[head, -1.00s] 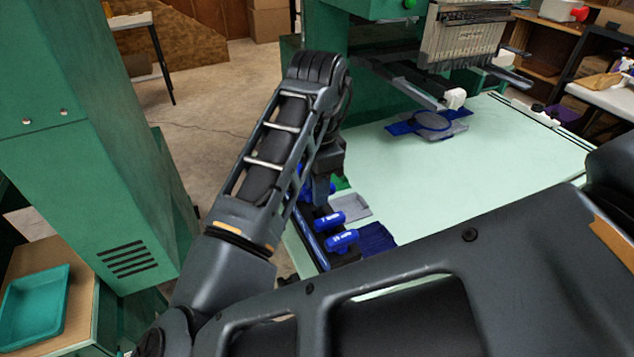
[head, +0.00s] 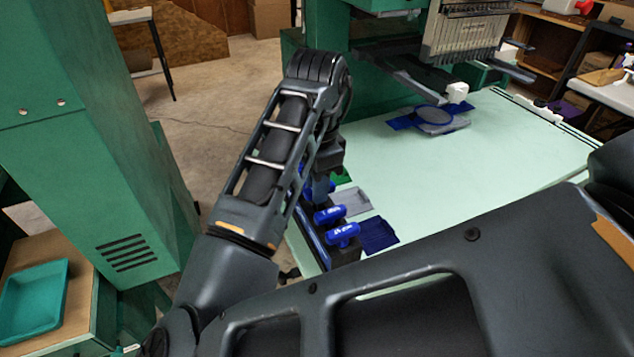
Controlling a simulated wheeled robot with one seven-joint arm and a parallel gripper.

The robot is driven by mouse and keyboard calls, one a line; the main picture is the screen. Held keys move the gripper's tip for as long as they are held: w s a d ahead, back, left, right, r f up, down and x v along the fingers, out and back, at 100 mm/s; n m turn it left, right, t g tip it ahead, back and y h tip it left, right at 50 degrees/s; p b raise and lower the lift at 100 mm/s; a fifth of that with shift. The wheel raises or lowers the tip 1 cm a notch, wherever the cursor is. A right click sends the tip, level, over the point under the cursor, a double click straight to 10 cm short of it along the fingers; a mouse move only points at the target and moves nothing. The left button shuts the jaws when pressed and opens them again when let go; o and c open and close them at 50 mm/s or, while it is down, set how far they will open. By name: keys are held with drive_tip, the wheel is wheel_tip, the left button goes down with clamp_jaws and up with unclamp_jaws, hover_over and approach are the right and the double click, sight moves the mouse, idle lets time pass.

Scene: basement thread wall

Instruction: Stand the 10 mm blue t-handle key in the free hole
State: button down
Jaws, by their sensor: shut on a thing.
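A dark holder block (head: 347,256) stands at the left edge of the pale green table. Two blue t-handle keys stand in it, one nearer (head: 343,234) and one farther (head: 329,214); their size marks are too small to read surely. My gripper (head: 322,186) is above the far part of the holder, mostly behind my forearm. A bit of blue handle (head: 320,190) shows at its fingers, so it is shut on a blue t-handle key. The shaft of that key, its tip and the free hole are hidden.
A dark blue cloth (head: 377,235) and a grey piece (head: 352,200) lie right of the holder. An embroidery machine (head: 465,35) with a blue hoop (head: 433,118) stands at the back. The table's (head: 480,190) middle is clear. A teal tray (head: 33,300) is at lower left.

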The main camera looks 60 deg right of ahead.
drive_tip(key=shift+f, duration=0.25)
drive_tip(key=shift+f+b, duration=0.35)
drive_tip(key=shift+b, duration=0.1)
drive_tip(key=shift+f, duration=0.35)
drive_tip(key=shift+r, duration=0.1)
drive_tip(key=c, duration=0.9)
unclamp_jaws()
drive_tip(key=shift+c, duration=0.2)
drive_tip(key=shift+r, duration=0.15)
wheel_tip(320, 180, up, 8)
drive_tip(key=shift+f+p, duration=0.15)
drive_tip(key=shift+p, duration=0.3)
drive_tip(key=shift+s, duration=0.1)
